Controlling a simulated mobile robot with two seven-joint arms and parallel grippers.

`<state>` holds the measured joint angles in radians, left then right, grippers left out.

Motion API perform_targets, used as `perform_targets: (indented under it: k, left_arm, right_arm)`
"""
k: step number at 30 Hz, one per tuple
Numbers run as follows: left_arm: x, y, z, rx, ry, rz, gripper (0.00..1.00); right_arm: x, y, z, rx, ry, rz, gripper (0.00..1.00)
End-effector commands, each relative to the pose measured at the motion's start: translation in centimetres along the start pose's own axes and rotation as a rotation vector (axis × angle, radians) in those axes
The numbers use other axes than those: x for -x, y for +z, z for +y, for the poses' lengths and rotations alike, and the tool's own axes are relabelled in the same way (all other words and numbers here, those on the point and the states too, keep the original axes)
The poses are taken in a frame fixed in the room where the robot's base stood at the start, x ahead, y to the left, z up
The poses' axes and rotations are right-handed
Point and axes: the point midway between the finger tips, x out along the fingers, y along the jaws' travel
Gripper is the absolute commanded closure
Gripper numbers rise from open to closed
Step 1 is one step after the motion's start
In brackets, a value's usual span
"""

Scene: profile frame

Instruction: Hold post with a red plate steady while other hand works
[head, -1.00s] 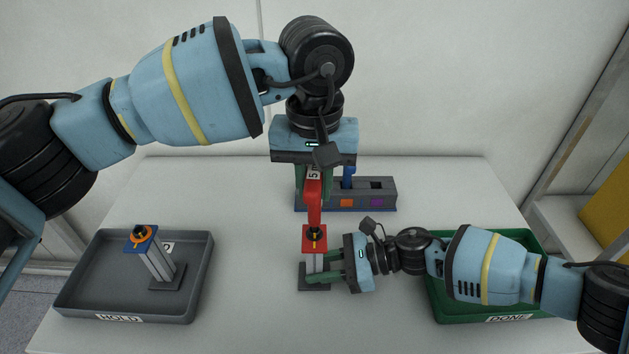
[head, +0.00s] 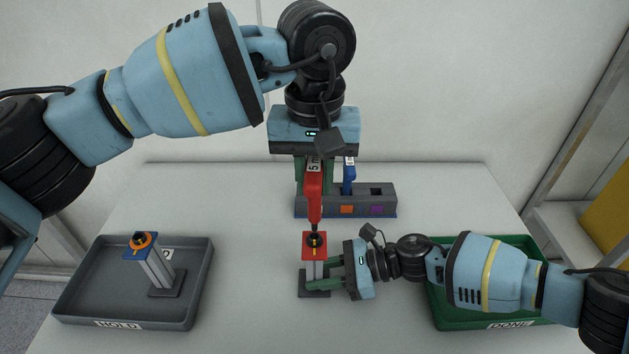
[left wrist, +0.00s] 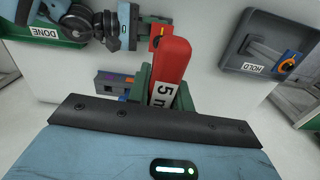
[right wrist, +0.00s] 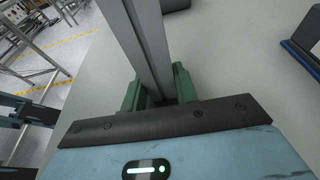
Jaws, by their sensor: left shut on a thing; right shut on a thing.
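The post with a red plate (head: 315,250) stands upright on its dark base (head: 314,289) in the middle of the table. A black knob with a yellow mark sits on the plate. My right gripper (head: 326,277) is shut on the grey post from the right, below the plate; the right wrist view shows the post (right wrist: 152,50) between its green fingers. My left gripper (head: 313,178) is shut on a red tool (head: 314,195) labelled with a 5 and points it down over the plate. The tip is at or just above the knob; I cannot tell if they touch.
A grey HOLD tray (head: 75,290) at left holds a post with a blue plate (head: 141,246). A green DONE tray (head: 440,310) lies at right, partly behind my right arm. A dark tool rack (head: 345,198) with a blue tool (head: 349,176) stands behind the post.

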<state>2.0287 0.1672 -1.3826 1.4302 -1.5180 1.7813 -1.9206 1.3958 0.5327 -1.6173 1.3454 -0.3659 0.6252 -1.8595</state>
Motion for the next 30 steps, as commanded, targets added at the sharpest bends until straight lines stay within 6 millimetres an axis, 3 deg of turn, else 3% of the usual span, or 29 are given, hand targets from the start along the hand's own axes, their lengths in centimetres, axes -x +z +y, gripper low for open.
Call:
perform_targets:
  k: [21, 30]
  left_arm:
    - [3.1, 0.0, 0.0, 0.000, 0.001, 0.001, 1.00]
    - [3.4, 0.0, 0.0, 0.000, 0.000, 0.001, 1.00]
  right_arm:
    - [0.0, 0.0, 0.0, 0.000, 0.000, 0.000, 0.84]
    - [0.0, 0.0, 0.0, 0.000, 0.001, 0.000, 0.84]
